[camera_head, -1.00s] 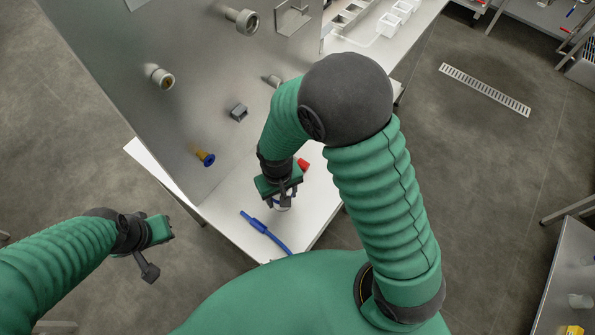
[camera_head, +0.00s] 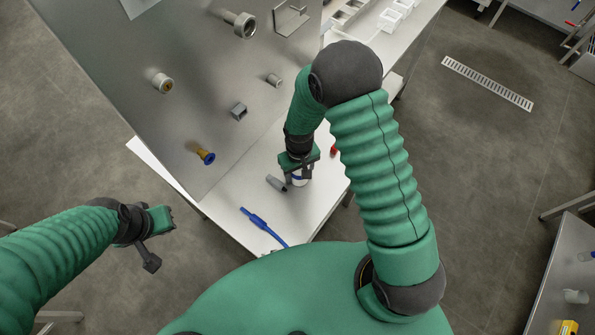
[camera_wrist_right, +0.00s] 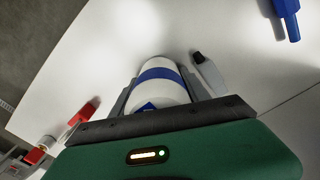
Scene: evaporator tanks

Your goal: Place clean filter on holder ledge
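A white cylinder with a blue band (camera_wrist_right: 160,82), which looks like the clean filter, sits between the fingers of my right gripper (camera_wrist_right: 160,95). The fingers lie close along both its sides. In the head view my right gripper (camera_head: 298,174) is over the white table with the cylinder (camera_head: 301,181) below it; the gap to the table is unclear. An L-shaped metal bracket (camera_head: 292,18), possibly the holder ledge, is on the upper part of the steel panel (camera_head: 200,85). My left gripper (camera_head: 158,240) is left of the table, away from everything; its fingertips are unclear.
A blue tool (camera_head: 262,222), a grey-and-black piece (camera_head: 276,184) and a red item (camera_head: 333,150) lie on the white table (camera_head: 228,222). Fittings stick out of the panel, including a grey block (camera_head: 239,111) and a blue-yellow nozzle (camera_head: 205,157). White bins (camera_head: 389,20) stand behind.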

